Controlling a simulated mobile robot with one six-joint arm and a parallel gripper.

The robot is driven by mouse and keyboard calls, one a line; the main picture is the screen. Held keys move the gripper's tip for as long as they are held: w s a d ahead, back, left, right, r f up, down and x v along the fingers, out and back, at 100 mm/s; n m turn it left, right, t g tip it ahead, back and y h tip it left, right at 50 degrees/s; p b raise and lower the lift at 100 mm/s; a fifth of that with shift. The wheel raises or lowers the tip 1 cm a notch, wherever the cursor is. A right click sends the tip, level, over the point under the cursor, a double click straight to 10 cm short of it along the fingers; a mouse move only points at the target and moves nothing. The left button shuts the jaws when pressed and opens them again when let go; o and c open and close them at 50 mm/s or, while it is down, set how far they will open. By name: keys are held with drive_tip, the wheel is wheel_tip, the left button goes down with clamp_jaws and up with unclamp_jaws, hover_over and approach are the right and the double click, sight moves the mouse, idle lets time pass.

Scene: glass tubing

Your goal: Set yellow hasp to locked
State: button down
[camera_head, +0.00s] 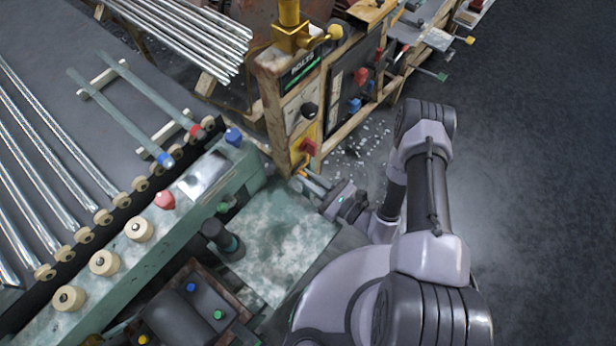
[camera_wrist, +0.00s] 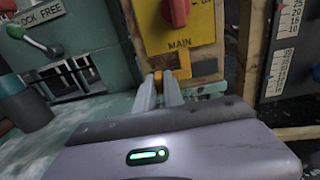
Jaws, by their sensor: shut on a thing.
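The yellow hasp (camera_wrist: 183,73) is a small orange-yellow piece at the foot of the wooden post in the wrist view, just below the yellow MAIN plate. My gripper (camera_wrist: 158,82) has its two pale fingers close together there, shut on the hasp's near part. The fingertips hide some of it, so whether the hasp is locked cannot be told. In the head view my gripper (camera_head: 304,180) reaches the base of the post, and the hasp cannot be made out clearly.
A red rotary switch (camera_wrist: 176,11) sits on the yellow MAIN plate (camera_wrist: 180,43) just above the fingers. A green machine with rollers (camera_head: 138,229) and a dark post (camera_head: 222,238) stand to the left. Open floor (camera_head: 540,180) lies to the right.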

sight(305, 165)
idle(0.8)
drive_tip(key=shift+w+d, duration=0.95)
drive_tip(key=shift+w, duration=0.25)
drive_tip(key=shift+a, duration=0.1)
drive_tip(key=c, duration=1.4)
unclamp_jaws()
drive_tip(key=shift+c, duration=0.2)
drive_tip(key=shift+s, duration=0.1)
drive_tip(key=p+v, duration=0.3)
drive_tip(key=v, duration=1.4)
